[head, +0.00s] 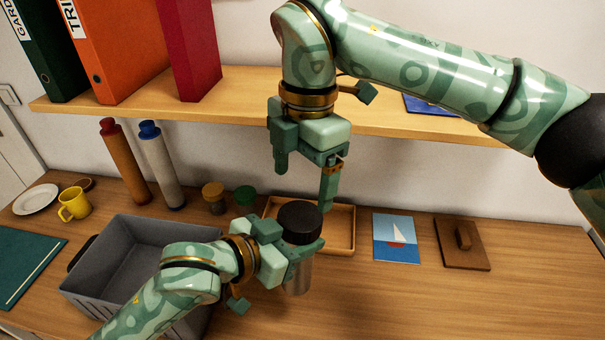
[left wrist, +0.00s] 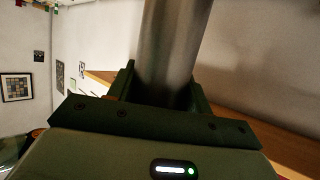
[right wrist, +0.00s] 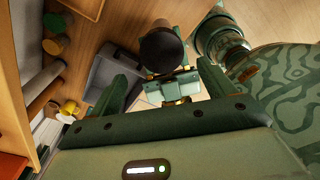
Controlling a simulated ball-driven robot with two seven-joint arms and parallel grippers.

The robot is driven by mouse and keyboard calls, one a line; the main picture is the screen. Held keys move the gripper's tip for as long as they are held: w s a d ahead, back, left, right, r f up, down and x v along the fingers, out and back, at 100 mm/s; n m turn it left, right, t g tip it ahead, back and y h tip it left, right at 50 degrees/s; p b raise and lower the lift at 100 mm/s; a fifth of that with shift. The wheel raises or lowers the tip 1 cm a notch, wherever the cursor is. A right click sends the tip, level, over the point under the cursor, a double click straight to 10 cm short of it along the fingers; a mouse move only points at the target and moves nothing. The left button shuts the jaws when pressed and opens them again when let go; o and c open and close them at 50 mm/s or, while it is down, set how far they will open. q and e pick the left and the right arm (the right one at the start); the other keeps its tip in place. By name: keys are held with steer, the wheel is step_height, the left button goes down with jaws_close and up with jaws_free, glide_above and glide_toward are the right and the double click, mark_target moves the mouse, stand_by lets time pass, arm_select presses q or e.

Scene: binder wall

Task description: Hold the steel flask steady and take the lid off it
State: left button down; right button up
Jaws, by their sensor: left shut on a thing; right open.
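The steel flask (head: 298,276) stands upright in the head view, with its dark lid (head: 300,220) on top. My left gripper (head: 303,248) is shut around the flask just below the lid. The flask's steel body (left wrist: 172,45) also shows between the fingers in the left wrist view. My right gripper (head: 304,180) is open and empty, pointing down above the lid and apart from it. In the right wrist view the lid (right wrist: 160,48) shows beyond the open fingers. Whether the flask's base touches the table is hard to tell.
A grey crate (head: 130,228) stands left of the flask. A wooden tray (head: 340,243) lies behind it. A sailboat card (head: 396,238) and a brown board with a handle (head: 462,246) lie to the right. A shelf (head: 230,112) with binders runs above the table. The front right of the table is clear.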

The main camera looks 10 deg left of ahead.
mark_target(300, 215)
steer(key=shift+s+f+m, duration=0.1)
steer(key=shift+f+m, duration=0.2)
steer(key=shift+f, duration=0.15)
step_height(300, 215, down, 7)
steer(key=shift+s+a, duration=0.15)
steer(key=c, duration=1)
steer(key=o, duration=1.1)
